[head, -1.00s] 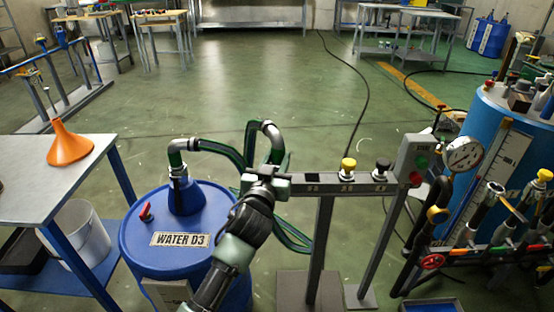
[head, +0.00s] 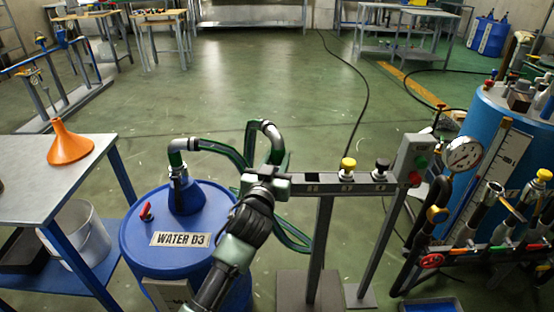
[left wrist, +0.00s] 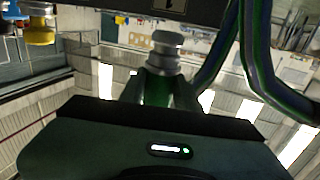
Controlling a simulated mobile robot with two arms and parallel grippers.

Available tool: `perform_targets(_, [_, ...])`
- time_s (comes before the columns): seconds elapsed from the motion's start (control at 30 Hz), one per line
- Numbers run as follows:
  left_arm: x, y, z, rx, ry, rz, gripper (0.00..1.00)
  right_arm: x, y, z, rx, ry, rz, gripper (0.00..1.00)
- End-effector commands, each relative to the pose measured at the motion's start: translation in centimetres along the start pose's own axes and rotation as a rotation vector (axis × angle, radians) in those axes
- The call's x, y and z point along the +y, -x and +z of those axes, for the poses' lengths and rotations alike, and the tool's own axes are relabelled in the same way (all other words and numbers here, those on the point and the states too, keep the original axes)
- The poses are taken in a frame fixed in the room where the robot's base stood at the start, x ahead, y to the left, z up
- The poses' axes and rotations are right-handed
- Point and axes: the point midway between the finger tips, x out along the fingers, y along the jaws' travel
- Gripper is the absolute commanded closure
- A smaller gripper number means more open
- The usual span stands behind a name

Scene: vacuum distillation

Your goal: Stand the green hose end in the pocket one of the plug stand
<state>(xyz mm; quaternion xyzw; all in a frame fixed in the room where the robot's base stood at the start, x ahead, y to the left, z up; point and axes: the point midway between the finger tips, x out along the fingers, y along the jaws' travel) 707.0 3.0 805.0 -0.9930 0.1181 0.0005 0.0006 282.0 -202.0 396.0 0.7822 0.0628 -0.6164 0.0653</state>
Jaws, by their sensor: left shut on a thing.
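The green hose (head: 232,155) runs from the blue WATER D3 drum (head: 150,215) and loops over to my left gripper. My left gripper (head: 267,181) is shut on the hose end at the left end of the plug stand. In the left wrist view the hose end (left wrist: 166,50) shows as a grey metal fitting with green below it, between the fingers. The plug stand (head: 335,187) is a grey bar on a post, with a yellow plug (head: 348,166) and a black plug (head: 382,167). My gripper partly hides the stand's left end, so I cannot tell whether the hose end is in pocket one.
A blue tank (head: 475,130) with a gauge and valves is at the right. A table with an orange funnel (head: 70,144) is at the left. The floor behind is mostly clear.

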Motion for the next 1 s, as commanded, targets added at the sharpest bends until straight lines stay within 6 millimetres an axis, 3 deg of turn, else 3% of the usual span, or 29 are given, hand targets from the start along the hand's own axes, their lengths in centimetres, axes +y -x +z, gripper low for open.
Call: perform_targets(1.0, [0.0,0.0,-0.2,0.004,0.000,0.001,1.00,-0.1,-0.8,0.3,-0.002,0.001,-0.001,0.64])
